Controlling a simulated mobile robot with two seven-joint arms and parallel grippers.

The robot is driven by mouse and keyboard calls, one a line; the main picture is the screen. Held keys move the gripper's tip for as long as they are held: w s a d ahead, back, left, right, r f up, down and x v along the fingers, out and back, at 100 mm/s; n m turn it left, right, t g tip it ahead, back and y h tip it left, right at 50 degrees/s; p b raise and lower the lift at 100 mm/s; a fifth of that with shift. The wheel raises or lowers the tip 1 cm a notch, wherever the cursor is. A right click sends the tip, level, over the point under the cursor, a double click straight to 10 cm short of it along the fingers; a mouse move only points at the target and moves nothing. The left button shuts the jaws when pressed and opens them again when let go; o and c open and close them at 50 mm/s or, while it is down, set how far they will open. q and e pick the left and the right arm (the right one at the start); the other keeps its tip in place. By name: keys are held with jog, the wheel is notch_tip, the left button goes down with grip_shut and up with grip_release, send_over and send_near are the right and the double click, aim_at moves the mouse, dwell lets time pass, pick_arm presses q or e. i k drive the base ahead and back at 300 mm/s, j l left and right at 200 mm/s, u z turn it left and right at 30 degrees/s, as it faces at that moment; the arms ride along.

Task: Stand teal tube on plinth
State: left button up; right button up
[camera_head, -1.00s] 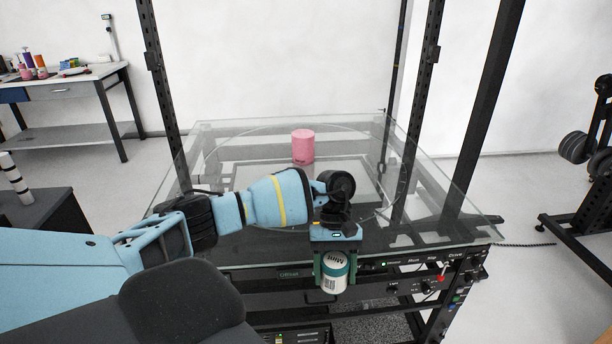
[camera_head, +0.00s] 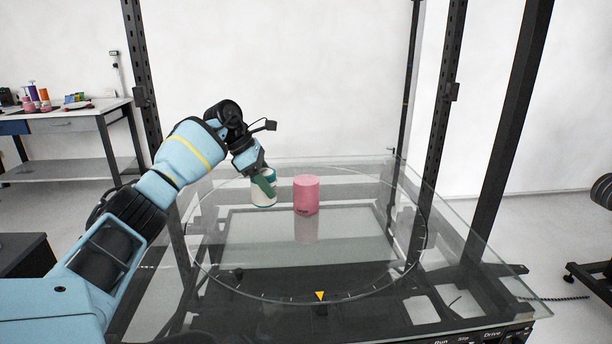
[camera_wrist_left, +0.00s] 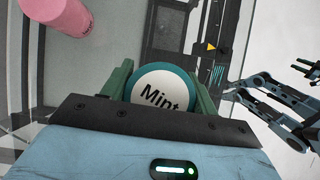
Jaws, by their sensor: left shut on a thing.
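My left gripper (camera_head: 264,184) is shut on the teal tube (camera_head: 262,199), a short white can with teal bands. The tube is tilted slightly in the head view, to the left of a pink cylinder (camera_head: 306,197) that stands upright on the glass turntable. This cylinder is the only plinth-like thing in view. Tube and cylinder look apart. In the left wrist view the tube's round "Mint" end (camera_wrist_left: 158,94) shows between the green fingers, with the pink cylinder (camera_wrist_left: 56,18) at upper left. My right gripper (camera_wrist_left: 308,67) shows small at the right edge; its jaw state is unclear.
The glass turntable (camera_head: 250,283) has a yellow marker (camera_head: 320,296) at its front edge. Dark frame posts (camera_head: 512,140) rise around it. The glass in front of the cylinder is clear. A bench (camera_head: 70,120) with small items stands at far left.

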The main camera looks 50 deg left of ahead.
aim_at(306, 180)
jog(key=i+j, duration=0.25)
jog(key=j, duration=0.15)
jog(key=i+j, duration=0.2)
jog(key=j, duration=0.2)
jog(key=i+j, duration=0.25)
jog(key=j, duration=0.15)
